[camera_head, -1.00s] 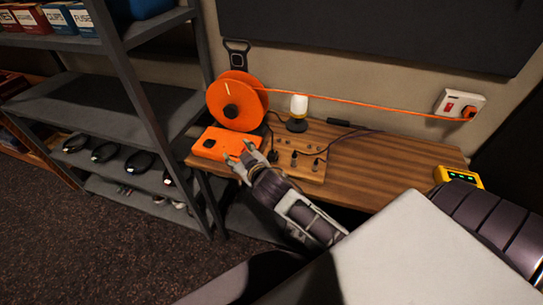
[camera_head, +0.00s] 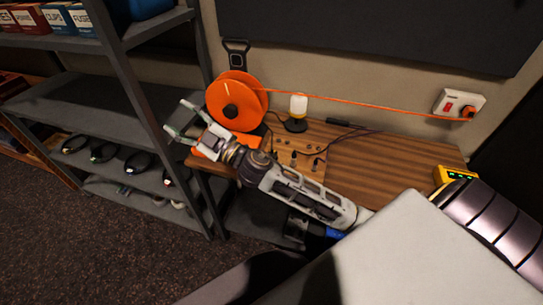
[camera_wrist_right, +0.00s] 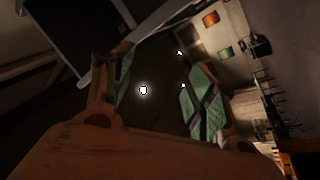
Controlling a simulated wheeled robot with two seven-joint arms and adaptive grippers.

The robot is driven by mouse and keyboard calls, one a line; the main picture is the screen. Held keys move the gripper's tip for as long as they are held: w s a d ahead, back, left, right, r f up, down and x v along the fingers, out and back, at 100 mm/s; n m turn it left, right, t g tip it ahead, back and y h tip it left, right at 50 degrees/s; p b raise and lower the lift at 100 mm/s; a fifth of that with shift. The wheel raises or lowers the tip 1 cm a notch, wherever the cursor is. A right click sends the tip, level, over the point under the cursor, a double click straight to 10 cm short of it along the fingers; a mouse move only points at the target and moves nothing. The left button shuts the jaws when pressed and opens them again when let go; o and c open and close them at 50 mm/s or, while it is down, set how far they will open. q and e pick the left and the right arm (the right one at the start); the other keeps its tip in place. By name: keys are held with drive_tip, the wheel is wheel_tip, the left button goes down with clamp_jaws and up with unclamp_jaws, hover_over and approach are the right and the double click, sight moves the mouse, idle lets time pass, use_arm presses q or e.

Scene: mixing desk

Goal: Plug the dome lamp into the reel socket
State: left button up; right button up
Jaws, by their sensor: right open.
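The dome lamp (camera_head: 298,107), a white dome on a dark base with a yellow band, stands on the wooden desk beside the orange cable reel (camera_head: 236,101). The orange socket box (camera_head: 206,154) in front of the reel is mostly hidden by my right gripper (camera_head: 180,118). That gripper is open and empty, pointing left past the desk's left end. Its green-padded fingers show apart in the right wrist view (camera_wrist_right: 162,92). Several small dark plugs or knobs (camera_head: 294,160) are on a board on the desk; which is the lamp's plug I cannot tell. My left gripper is not in view.
A grey metal shelf unit (camera_head: 70,95) stands left of the desk, close to my right fingers. An orange cable (camera_head: 350,106) runs from the reel to a wall socket (camera_head: 458,104). A yellow device (camera_head: 452,174) sits at the desk's right end. The desk's right half is mostly clear.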

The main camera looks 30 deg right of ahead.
drive_tip(key=s+a+f+n+g+y, duration=0.1)
drive_tip(key=s+a+n+g+y, duration=0.3)
drive_tip(key=a+n+g+y, duration=0.55)
drive_tip(key=d+f+n+g+h, duration=0.6)
drive_tip(key=f+n+g+h, duration=0.1)
drive_tip(key=f, duration=0.3)
drive_tip(key=d+f+m+h, duration=0.1)
drive_tip(key=d+h, duration=0.3)
drive_tip(key=d, duration=0.5)
drive_tip(key=w+d+f+m+g+h, duration=0.1)
drive_tip(key=d+h, duration=0.3)
drive_tip(key=d, duration=0.6)
drive_tip(key=d+f+m+g+h, duration=0.1)
drive_tip(key=d+h, duration=0.4)
drive_tip(key=d, duration=0.5)
drive_tip(key=shift+w+f+m, duration=0.35)
drive_tip(key=shift+f, duration=0.45)
drive_tip(key=shift+f, duration=0.15)
